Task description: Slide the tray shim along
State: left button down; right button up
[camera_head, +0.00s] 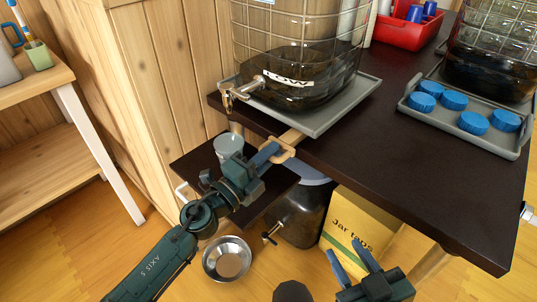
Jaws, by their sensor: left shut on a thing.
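The tray shim (291,137) is a light wooden piece with a wider loop-like end at the table's front edge. Its far end meets the front edge of the grey tray (322,125); how far it runs under the tray is hidden. A large glass jar marked LOW (290,82), with dark liquid low inside and a metal tap (240,88), stands on this tray. My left gripper (277,151) is shut on the shim's near end. My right gripper (344,249) is open and empty, low in front of the table.
A clear cup (228,146) stands on a lower dark shelf (200,160) below the tap. A second tray (462,132) with several blue lids and another jar (492,65) is at right. A Jar taps box (358,222), dark jar (298,222) and metal bowl (227,259) are below.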

pick_arm(q)
jog(key=r+v, duration=0.1)
jog(key=v, duration=0.5)
jog(key=shift+s, duration=0.2)
pick_arm(e)
jog(key=shift+d, duration=0.1)
pick_arm(q)
jog(key=c, duration=1.9)
grip_release()
jog(key=shift+a+f, duration=0.1)
jog(key=shift+a, duration=0.05)
jog(key=o, duration=0.4)
jog(key=shift+s+a, duration=0.1)
jog(key=shift+c, duration=0.2)
jog(key=b+v, duration=0.2)
jog(key=v, duration=1.1)
jog(key=shift+r, duration=0.2)
pick_arm(e)
jog(key=shift+w+a+r+n+t+y, duration=0.1)
jog(key=shift+a+r+n+t+y, duration=0.05)
jog(key=shift+a+n+t+y, duration=0.45)
jog(key=shift+d, duration=0.15)
